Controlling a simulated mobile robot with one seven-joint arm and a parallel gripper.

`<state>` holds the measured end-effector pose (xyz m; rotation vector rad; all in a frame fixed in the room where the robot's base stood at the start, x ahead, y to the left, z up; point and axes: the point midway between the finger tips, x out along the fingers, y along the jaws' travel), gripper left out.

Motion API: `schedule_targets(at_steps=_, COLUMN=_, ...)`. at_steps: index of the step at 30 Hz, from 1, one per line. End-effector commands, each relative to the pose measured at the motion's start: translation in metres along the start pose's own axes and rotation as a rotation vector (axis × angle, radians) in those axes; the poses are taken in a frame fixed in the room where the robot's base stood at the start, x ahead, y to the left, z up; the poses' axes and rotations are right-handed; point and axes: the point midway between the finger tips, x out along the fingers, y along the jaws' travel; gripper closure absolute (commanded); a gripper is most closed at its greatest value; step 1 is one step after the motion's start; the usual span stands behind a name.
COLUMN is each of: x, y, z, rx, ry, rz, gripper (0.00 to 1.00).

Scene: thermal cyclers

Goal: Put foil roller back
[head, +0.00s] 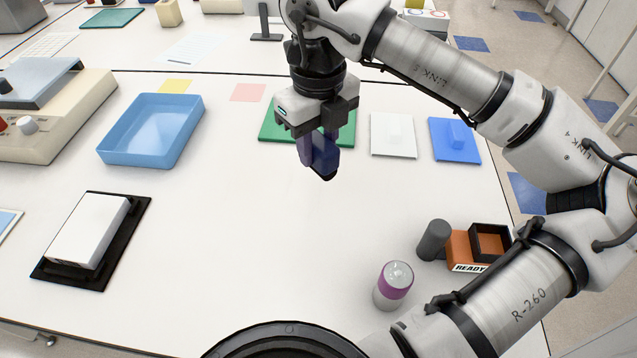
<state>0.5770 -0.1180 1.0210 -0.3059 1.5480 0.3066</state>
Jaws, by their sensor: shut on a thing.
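My gripper (318,138) is in the upper middle of the head view, pointing down. It is shut on a dark navy-blue thing (322,160), which I take to be the foil roller; its exact shape is hard to make out. The thing hangs below the jaws, and its lower end shows against the white bench, in front of the green mat (275,130). I cannot tell how high it is above the bench. My gripper hides the middle of the green mat.
A blue tray (112,151) and a white box (88,230) stand left. A purple-banded bottle (392,290) and dark cylinder (433,240) stand front right. The bench middle is clear.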

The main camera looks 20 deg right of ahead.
Motion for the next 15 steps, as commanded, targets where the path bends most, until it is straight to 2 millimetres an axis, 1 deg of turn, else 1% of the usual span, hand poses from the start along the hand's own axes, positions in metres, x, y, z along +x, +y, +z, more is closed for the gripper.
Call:
schedule_targets(at_steps=1, x=0.012, y=0.0, z=0.0, rx=0.0, ry=0.0, rz=0.001, gripper=0.89)
schedule_targets(at_steps=8, x=0.026, y=0.0, z=0.0, rx=0.001, ry=0.0, rz=0.0, gripper=0.89)
schedule_targets(at_steps=15, x=0.061, y=0.0, z=0.0, rx=0.001, ry=0.001, rz=0.0, gripper=0.89)
